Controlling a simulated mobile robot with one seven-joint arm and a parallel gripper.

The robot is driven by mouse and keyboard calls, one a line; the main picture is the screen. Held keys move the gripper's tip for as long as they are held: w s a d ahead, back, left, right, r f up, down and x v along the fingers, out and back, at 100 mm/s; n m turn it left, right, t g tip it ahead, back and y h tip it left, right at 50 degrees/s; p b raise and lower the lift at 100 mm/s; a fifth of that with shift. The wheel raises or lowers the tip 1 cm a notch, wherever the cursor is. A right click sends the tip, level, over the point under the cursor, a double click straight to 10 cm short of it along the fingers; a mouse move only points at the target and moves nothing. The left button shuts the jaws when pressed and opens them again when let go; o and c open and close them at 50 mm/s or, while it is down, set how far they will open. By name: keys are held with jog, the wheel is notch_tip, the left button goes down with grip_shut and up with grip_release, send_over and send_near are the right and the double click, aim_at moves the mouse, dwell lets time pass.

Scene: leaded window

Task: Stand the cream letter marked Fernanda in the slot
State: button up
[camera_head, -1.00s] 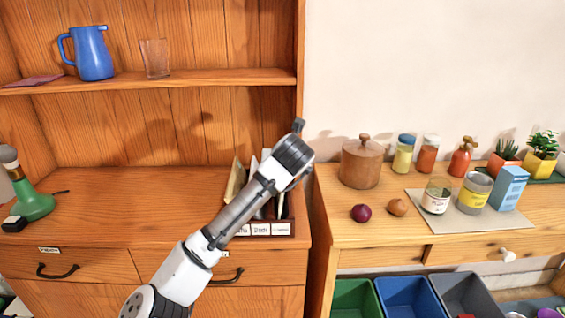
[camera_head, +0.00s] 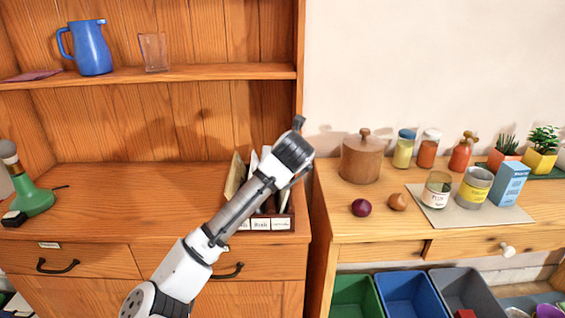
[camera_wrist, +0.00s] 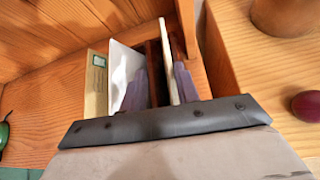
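A dark wooden letter rack (camera_head: 294,221) with labelled compartments stands on the cabinet top by its right edge. In the wrist view, a thin cream letter (camera_wrist: 168,58) stands nearly edge-on in the right-hand part of the rack. Any name on it cannot be read. My gripper (camera_wrist: 163,86) reaches down into the rack with its fingers apart, one on each side of the cream letter. The right finger is close beside it, and a gap shows on the left. A tan envelope (camera_wrist: 96,82) with a green stamp and a white envelope (camera_wrist: 121,70) stand to the left.
A wooden canister (camera_head: 361,160) and a red onion (camera_head: 361,208) stand on the right-hand counter. A blue jug (camera_head: 90,47) and a glass (camera_head: 154,52) are on the shelf above. The middle of the cabinet top is clear.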

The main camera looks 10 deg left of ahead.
jog(key=b+v, duration=0.1)
jog(key=v, duration=1.2)
jog(key=shift+s+r+b, duration=0.2)
jog(key=shift+s+b, duration=0.15)
jog(key=shift+b, duration=0.05)
jog(key=shift+d, duration=0.1)
